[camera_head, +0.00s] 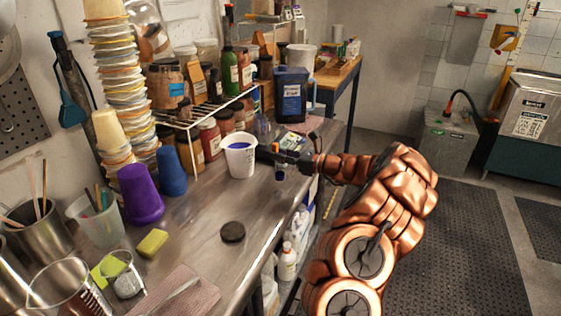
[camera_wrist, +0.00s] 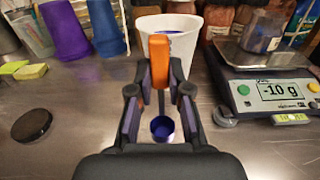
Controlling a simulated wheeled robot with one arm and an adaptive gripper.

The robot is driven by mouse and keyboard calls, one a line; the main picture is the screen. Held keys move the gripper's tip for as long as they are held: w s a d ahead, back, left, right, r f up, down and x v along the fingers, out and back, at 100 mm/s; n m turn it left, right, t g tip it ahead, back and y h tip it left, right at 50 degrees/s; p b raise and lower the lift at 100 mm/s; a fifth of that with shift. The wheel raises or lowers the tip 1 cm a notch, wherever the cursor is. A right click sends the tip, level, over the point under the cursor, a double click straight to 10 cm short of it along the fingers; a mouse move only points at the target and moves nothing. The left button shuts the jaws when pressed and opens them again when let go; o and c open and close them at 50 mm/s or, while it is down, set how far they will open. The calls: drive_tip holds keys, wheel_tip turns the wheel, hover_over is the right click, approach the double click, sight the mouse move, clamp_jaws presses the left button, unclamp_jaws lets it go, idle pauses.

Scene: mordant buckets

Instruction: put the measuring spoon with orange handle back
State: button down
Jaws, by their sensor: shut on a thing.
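The measuring spoon with the orange handle (camera_wrist: 159,62) is held between the fingers of my gripper (camera_wrist: 160,85). Its handle stands up between the fingertips, and its small bowl (camera_wrist: 162,128) hangs below, dark blue inside. In the head view my gripper (camera_head: 268,155) is over the right part of the steel bench, just right of a white bucket (camera_head: 239,163) with blue-purple contents. The spoon's bowl (camera_head: 279,174) shows under the gripper there. In the wrist view the white bucket (camera_wrist: 190,24) stands directly behind the handle.
A scale (camera_wrist: 274,92) reading -10 g stands right of the gripper. A black disc (camera_wrist: 32,124) lies on the bench to the left. A purple cup (camera_head: 141,194), a blue cup (camera_head: 171,172) and a wire rack (camera_head: 192,140) with jars stand further left. The bench's middle is mostly clear.

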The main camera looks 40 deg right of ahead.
sight(280, 173)
drive_tip(key=shift+f+p, duration=0.35)
drive_tip(key=shift+f, duration=1)
drive_tip(key=shift+f, duration=0.2)
drive_tip(key=c, duration=1.1)
unclamp_jaws()
drive_tip(key=shift+r, duration=0.2)
drive_tip(key=b+v, duration=0.2)
drive_tip(key=v, duration=1)
